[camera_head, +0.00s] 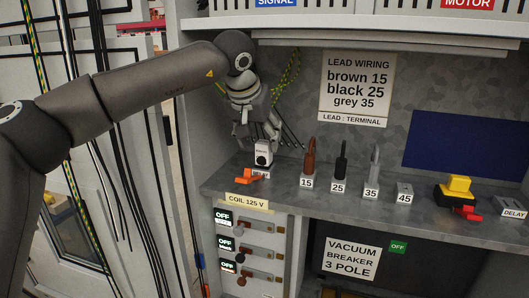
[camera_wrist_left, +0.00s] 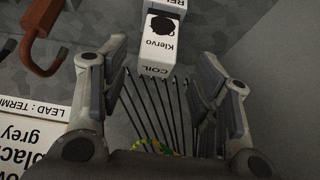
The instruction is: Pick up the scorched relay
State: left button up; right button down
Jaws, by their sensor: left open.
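The relay (camera_head: 263,153) is a small white block with a round black mark on its face. It stands upright at the left end of the grey shelf. In the left wrist view the relay (camera_wrist_left: 161,27) shows a dark blotch above the word "Klervo" and lies just beyond the fingertips. My left gripper (camera_head: 248,138) is at the relay, just above and behind it in the head view. In the left wrist view the gripper (camera_wrist_left: 160,75) has its two fingers spread wide with nothing between them. I cannot tell whether a finger touches the relay. My right gripper is not in view.
An orange-red clip (camera_head: 246,176) lies in front of the relay. Brown (camera_head: 309,156), black (camera_head: 341,160) and grey (camera_head: 374,163) leads stand to the right on numbered blocks. A yellow-and-black part (camera_head: 456,188) sits farther right. Thin dark wires hang behind the gripper.

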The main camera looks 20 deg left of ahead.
aim_at(262, 143)
pick_arm(q)
jog(key=p+x, duration=0.2)
jog(key=x, duration=0.1)
jog(key=shift+s+d, duration=0.15)
jog(key=shift+d, duration=0.05)
jog(key=shift+x, duration=1)
jog(key=shift+f, duration=0.15)
jog(key=shift+c, duration=1.2)
jog(key=c, duration=0.7)
jog(key=shift+c, duration=1)
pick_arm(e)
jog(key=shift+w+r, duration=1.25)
